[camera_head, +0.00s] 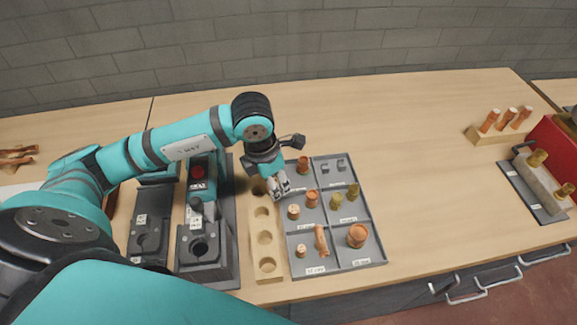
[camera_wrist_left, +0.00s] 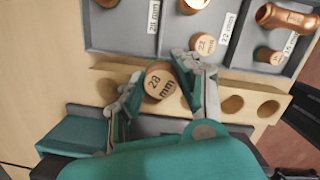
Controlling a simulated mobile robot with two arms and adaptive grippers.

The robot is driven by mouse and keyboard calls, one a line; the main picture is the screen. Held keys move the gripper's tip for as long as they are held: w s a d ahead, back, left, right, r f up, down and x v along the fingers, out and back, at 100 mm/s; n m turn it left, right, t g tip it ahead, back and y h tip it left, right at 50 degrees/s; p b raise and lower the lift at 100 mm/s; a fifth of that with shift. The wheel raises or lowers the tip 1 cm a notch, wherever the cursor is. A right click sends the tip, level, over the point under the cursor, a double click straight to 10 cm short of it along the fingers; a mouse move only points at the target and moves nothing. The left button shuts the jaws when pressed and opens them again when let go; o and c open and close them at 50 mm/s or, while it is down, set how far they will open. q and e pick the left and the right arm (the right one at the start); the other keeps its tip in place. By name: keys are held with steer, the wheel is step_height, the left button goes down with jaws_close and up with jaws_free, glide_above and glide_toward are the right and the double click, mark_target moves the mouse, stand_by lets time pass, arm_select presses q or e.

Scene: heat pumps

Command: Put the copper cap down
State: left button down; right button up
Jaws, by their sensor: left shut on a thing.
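My left gripper (camera_head: 279,189) is over the far end of the wooden block with holes (camera_head: 254,238), beside the grey parts tray. In the left wrist view its fingers (camera_wrist_left: 155,95) are shut on the copper cap (camera_wrist_left: 158,82), a round copper piece whose flat top reads "28 mm". The cap is in line with the row of holes in the wooden block (camera_wrist_left: 283,98). I cannot tell whether its lower end is in a hole or above it. In the head view the gripper mostly hides the cap. My right gripper is not in view.
The grey tray (camera_head: 318,230) right of the block holds several copper and brass fittings in compartments. Dark tool stations (camera_head: 208,250) stand left of the block. A rack of copper pipes (camera_head: 500,128) and a grey fixture (camera_head: 540,185) are far right. The table between is clear.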

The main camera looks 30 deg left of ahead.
arm_select(q)
steer(key=p, duration=0.2)
glide_above(289, 179)
steer(key=s, duration=0.1)
steer(key=shift+s+f, duration=0.15)
steer(key=shift+w+a+f, duration=0.1)
steer(key=shift+w+f, duration=0.15)
steer(key=shift+w, duration=0.25)
step_height(289, 179, down, 3)
steer(key=shift+r+p, duration=0.1)
steer(key=shift+p, duration=0.55)
steer(key=shift+f, duration=0.3)
steer(key=shift+f, duration=0.1)
steer(key=shift+f+b, duration=0.15)
steer(key=shift+b, duration=0.2)
steer(key=c, duration=1.2)
jaws_free()
